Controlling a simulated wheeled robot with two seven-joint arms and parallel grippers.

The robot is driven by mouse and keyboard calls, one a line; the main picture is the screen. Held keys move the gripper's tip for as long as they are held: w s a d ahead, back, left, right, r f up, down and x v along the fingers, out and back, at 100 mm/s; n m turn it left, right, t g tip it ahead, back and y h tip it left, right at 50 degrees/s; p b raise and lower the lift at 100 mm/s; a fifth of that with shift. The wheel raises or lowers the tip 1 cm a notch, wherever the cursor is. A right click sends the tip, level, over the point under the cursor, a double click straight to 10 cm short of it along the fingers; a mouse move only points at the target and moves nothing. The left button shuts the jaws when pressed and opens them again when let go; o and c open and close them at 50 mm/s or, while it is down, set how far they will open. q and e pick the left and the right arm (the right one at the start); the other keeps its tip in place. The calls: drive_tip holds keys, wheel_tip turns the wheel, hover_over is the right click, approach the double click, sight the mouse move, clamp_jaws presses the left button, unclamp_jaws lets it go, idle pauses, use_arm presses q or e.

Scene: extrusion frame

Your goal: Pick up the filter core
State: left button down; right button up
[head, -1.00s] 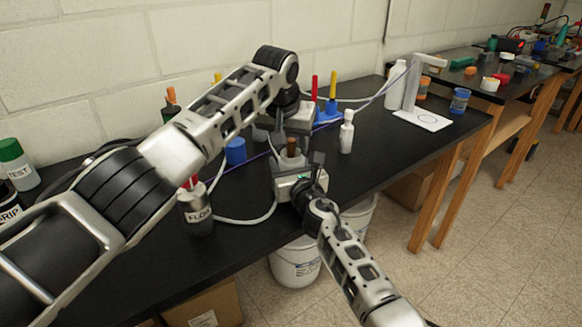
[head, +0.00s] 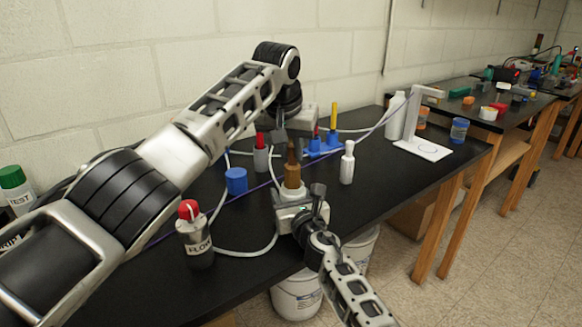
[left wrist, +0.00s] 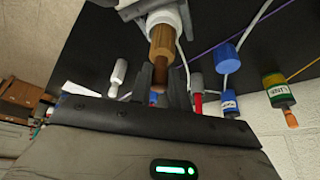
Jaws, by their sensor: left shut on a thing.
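The filter core (head: 292,175) is a brown cylinder with a thinner dark brown stem on top. It stands upright, partly out of the white filter housing (head: 291,194). In the left wrist view the brown core (left wrist: 160,42) reaches up into the white housing (left wrist: 170,16). My left gripper (head: 291,143) is above it, shut on the core's stem; its fingers (left wrist: 160,88) sit on both sides of the stem. My right gripper (head: 298,197) is below, its fingers around the housing. The lower end of the core is hidden inside the housing.
A blue cap (head: 236,181), a FLOW bottle with red top (head: 195,235) and a white bottle (head: 347,163) stand nearby on the black bench (head: 400,175). Tubes run across the bench. A blue holder (head: 322,146) is behind. A white stand (head: 422,149) is farther right.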

sight(291, 167)
use_arm(q)
wheel_tip(291, 167, up, 6)
drive_tip(key=shift+r, duration=0.15)
drive_tip(key=s+a, duration=0.2)
drive_tip(key=s, duration=0.6)
drive_tip(key=s+a, duration=0.3)
drive_tip(key=s, duration=0.6)
drive_tip(key=shift+s+a, duration=0.15)
drive_tip(key=shift+a, duration=0.05)
use_arm(e)
drive_tip(key=o, duration=1.1)
drive_tip(key=shift+r, duration=0.15)
